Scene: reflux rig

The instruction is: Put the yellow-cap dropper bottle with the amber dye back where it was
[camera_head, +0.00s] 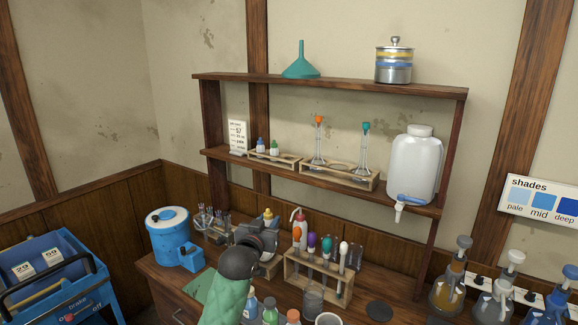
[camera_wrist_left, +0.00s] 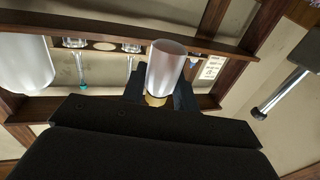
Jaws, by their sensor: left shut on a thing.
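My left gripper (camera_head: 266,232) is shut on the yellow-cap dropper bottle (camera_head: 268,216), above the back of the bench. Only the bottle's yellow top shows above the dark jaws in the head view. In the left wrist view the bottle (camera_wrist_left: 166,68) is a pale, pinkish cylinder with a yellow band at the jaws; the dye's colour is not clear. My right gripper is not in view.
A wooden rack (camera_head: 318,280) with colored-top droppers stands right of my gripper. A blue drum (camera_head: 168,238) stands left. The shelf also bears a flask rack (camera_head: 340,176) and a white carboy (camera_head: 411,165). Several bottles crowd the bench front.

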